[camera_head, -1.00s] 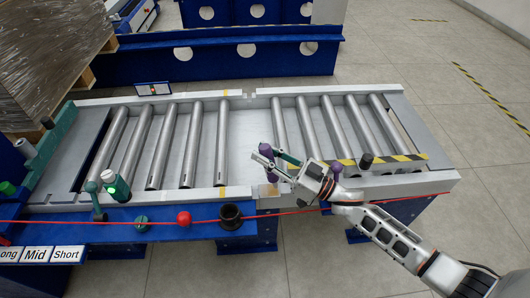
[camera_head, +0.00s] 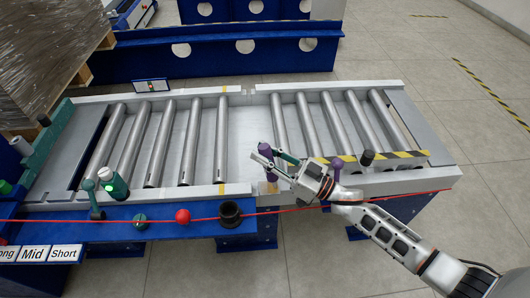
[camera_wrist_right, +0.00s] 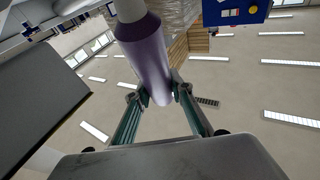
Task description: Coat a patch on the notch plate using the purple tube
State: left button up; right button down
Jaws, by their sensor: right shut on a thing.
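The purple tube (camera_head: 272,158) is held in my right gripper (camera_head: 273,163), in front of the gap between the two roller groups. In the right wrist view the tube (camera_wrist_right: 148,58) has a pale upper end, and the two fingers of the gripper (camera_wrist_right: 160,95) close on its lower part. A pale flat plate (camera_head: 248,135) lies between the roller groups; I take it to be the notch plate. A small notch shows at its far edge. The tube and gripper hide part of its near right side. I cannot tell whether the tube touches it. My left gripper is not in view.
Metal rollers (camera_head: 195,145) lie on both sides of the plate. A red line (camera_head: 330,205) runs along the front. A striped bar (camera_head: 400,157) lies at right.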

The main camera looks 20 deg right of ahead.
jog(key=shift+w+a+r, duration=0.1)
jog(key=shift+w+a, duration=0.1)
jog(key=shift+a, duration=0.5)
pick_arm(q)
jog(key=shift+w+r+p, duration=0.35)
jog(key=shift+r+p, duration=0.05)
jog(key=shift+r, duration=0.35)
pick_arm(e)
jog(key=a, duration=0.2)
jog(key=w+a, duration=0.1)
jog(key=a, duration=0.1)
jog(key=shift+w+a, duration=0.15)
jog(key=shift+a, duration=0.15)
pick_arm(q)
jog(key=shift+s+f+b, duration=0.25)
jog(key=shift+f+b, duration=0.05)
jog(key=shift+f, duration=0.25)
pick_arm(e)
jog(key=shift+f, duration=0.65)
jog(key=shift+d, duration=0.15)
